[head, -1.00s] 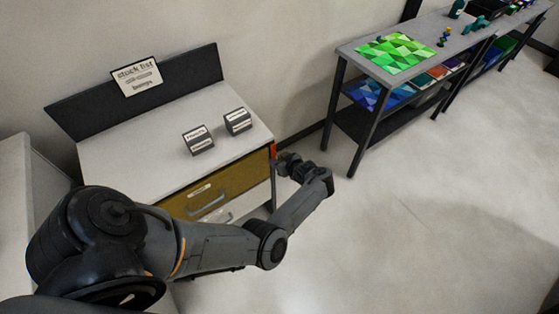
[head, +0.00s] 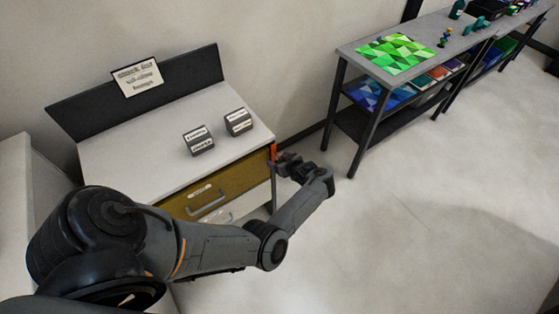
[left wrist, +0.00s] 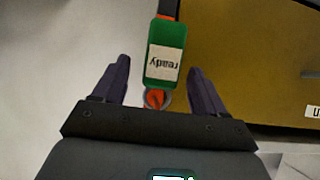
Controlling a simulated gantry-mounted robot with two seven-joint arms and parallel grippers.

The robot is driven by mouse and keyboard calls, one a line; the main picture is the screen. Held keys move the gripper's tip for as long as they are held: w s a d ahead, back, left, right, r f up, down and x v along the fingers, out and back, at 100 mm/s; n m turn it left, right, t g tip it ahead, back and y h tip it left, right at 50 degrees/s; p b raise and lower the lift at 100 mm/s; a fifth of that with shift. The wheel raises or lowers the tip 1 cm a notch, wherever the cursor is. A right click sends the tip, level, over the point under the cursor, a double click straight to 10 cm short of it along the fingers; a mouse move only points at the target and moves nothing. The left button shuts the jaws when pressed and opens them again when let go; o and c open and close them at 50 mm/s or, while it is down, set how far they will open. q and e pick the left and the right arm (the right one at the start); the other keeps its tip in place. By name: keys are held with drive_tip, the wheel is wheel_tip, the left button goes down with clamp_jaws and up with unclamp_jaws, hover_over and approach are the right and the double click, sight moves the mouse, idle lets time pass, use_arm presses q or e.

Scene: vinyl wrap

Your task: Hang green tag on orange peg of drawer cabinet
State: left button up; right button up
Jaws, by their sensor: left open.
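The green tag (left wrist: 165,50) with a white label reading "ready" shows in the left wrist view, with its text upside down in the picture. A grey ring at its lower picture end surrounds the orange peg (left wrist: 154,98); whether the ring bears on it I cannot tell. My left gripper (left wrist: 158,78) is open, its dark fingers apart on either side of the tag. In the head view my left gripper (head: 283,164) is beside the front right corner of the drawer cabinet (head: 175,135), near an orange upright part. The tag is not discernible there. My right gripper is not in view.
Two dark label blocks (head: 198,141) (head: 238,122) stand on the cabinet top. A sign (head: 137,77) is on its dark back panel. A mustard drawer (head: 225,186) faces front. A workbench (head: 420,40) stands at upper right. The floor right of my arm is clear.

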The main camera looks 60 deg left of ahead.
use_arm(q)
drive_tip(key=w+d+r+m+t+h+p, duration=0.15)
drive_tip(key=d+r+m+t+h, duration=0.25)
drive_tip(key=d+r+m+t, duration=0.5)
drive_tip(key=s+d+r+m+g+h, duration=0.2)
drive_tip(key=s+d+m+h, duration=0.3)
drive_tip(key=s+d, duration=0.55)
drive_tip(key=s+d+r+m+g+h, duration=0.2)
drive_tip(key=s+d+m, duration=0.5)
drive_tip(key=d, duration=0.6)
wheel_tip(320, 180, up, 24)
drive_tip(key=s+p, duration=0.2)
drive_tip(key=p, duration=2.2)
drive_tip(key=shift+s+d, duration=0.25)
drive_tip(key=shift+d, duration=0.05)
